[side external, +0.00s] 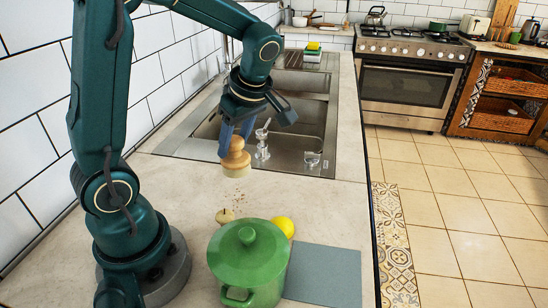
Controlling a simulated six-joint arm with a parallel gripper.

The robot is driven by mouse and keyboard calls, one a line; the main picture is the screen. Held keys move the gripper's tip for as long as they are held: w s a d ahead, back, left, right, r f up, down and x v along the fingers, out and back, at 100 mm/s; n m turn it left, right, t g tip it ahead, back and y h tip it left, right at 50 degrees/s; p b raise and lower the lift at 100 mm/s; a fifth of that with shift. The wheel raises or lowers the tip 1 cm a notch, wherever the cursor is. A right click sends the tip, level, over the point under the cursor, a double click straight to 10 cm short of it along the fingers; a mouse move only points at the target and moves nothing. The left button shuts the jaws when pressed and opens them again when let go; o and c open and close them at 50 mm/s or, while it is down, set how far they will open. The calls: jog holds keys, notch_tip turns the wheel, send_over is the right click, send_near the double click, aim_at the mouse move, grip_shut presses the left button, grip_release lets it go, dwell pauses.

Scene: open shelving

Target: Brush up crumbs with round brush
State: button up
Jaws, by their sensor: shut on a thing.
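The round wooden brush (236,161) has a stepped, light-brown body and points downward. My gripper (235,142) is shut on its top, with the fingers coming down from above. The brush is over the counter near the sink's front edge. Its underside and any gap to the counter are hard to judge. Dark crumbs (237,197) lie scattered on the pale counter, just in front of and below the brush in the picture.
A green lidded pot (247,255), a yellow lemon (283,227), a small beige round item (225,216) and a blue-grey board (325,275) are in front of the crumbs. The sink (300,125) with its tap (262,140) lies behind. A tiled wall is left.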

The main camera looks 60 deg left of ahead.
jog(key=s+a+n+g, duration=0.1)
jog(key=s+n+g, duration=0.1)
jog(key=s+n, duration=0.3)
jog(key=shift+m+h, duration=0.3)
jog(key=shift+m, duration=0.1)
jog(key=shift+w+f, duration=0.15)
jog(key=shift+f, duration=2.7)
jog(key=shift+w+d+f, duration=0.2)
jog(key=shift+w+f, duration=0.1)
jog(key=shift+f, duration=0.2)
grip_shut()
jog(key=shift+w+d+f, duration=0.15)
jog(key=shift+w+d, duration=0.1)
jog(key=shift+w+d+f, duration=0.1)
jog(key=shift+w+d, duration=2.05)
jog(key=shift+s+a, duration=2.7)
jog(key=shift+w+a, duration=0.8)
jog(key=shift+w+d, duration=0.15)
jog(key=shift+w, duration=0.2)
jog(key=shift+w+d, duration=2.4)
jog(key=shift+d, duration=0.05)
jog(key=shift+s+a, duration=2.6)
jog(key=shift+s, duration=0.05)
notch_tip(320, 180, up, 8)
